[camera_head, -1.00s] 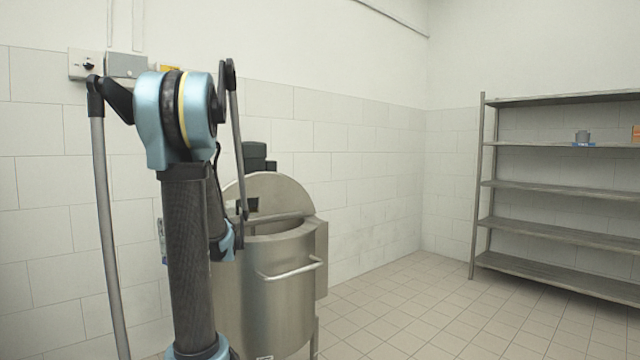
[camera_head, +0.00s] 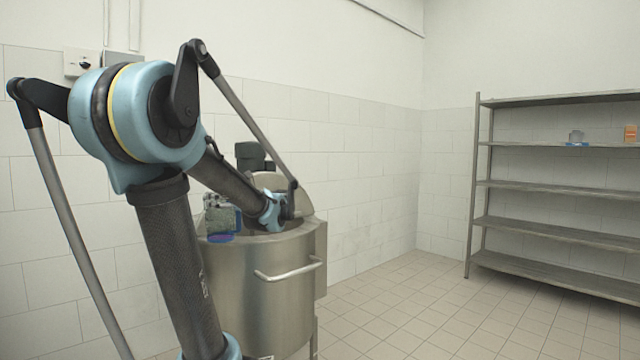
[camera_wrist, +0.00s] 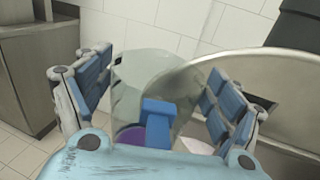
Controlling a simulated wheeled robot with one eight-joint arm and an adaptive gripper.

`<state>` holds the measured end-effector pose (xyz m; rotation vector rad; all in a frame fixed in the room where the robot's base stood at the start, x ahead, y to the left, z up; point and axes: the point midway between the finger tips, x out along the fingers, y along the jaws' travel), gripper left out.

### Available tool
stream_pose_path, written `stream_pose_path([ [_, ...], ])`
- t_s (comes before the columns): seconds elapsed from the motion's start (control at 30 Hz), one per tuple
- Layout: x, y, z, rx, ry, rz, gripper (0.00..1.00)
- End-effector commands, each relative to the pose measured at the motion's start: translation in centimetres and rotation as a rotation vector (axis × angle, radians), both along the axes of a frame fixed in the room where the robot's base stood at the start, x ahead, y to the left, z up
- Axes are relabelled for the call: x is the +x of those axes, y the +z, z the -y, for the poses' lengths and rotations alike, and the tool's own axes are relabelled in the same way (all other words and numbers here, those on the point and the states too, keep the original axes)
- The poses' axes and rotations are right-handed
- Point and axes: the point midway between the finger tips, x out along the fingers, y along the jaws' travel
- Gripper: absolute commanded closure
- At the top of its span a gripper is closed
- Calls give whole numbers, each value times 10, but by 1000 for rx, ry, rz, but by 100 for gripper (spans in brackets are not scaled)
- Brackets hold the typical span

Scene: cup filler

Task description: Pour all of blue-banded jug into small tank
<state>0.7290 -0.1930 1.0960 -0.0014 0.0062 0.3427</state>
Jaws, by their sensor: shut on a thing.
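The small tank (camera_head: 265,295) is the steel drum with a front handle and raised lid (camera_head: 292,188). My gripper (camera_head: 212,208) is at its left rim, partly behind my arm. The wrist view shows my gripper (camera_wrist: 160,100) with its blue-padded fingers on both sides of a clear jug (camera_wrist: 145,75), shut on it. The jug has a blue part (camera_wrist: 158,118) facing me and something purple low inside or behind it. In the head view the jug's blue and purple end (camera_head: 221,238) shows at the tank's left edge. I cannot tell its tilt or whether liquid flows.
A grey shelf rack (camera_head: 545,188) stands at the right, with a grey vessel on a blue base (camera_head: 577,138) and an orange box (camera_head: 630,133). A steel cabinet-like body (camera_wrist: 40,70) is at the wrist view's left. The floor right of the tank is clear.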

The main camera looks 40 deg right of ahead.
Motion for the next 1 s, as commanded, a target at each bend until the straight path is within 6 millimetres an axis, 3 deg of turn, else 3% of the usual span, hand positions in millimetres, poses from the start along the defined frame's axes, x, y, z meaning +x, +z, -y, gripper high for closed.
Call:
stream_pose_path([
  [0.17, 9, 7, 61, 1, -67, 0, 82],
  [0.33, 9, 15, 149, 0, -170, -1, 82],
  [0.5, -10, 26, 242, 0, -293, -1, 82],
  [0.6, -27, 32, 287, 0, -360, -2, 82],
  [0.8, -55, 41, 345, 0, -450, -2, 82],
  [1.0, -66, 44, 363, 0, -480, -3, 82],
])
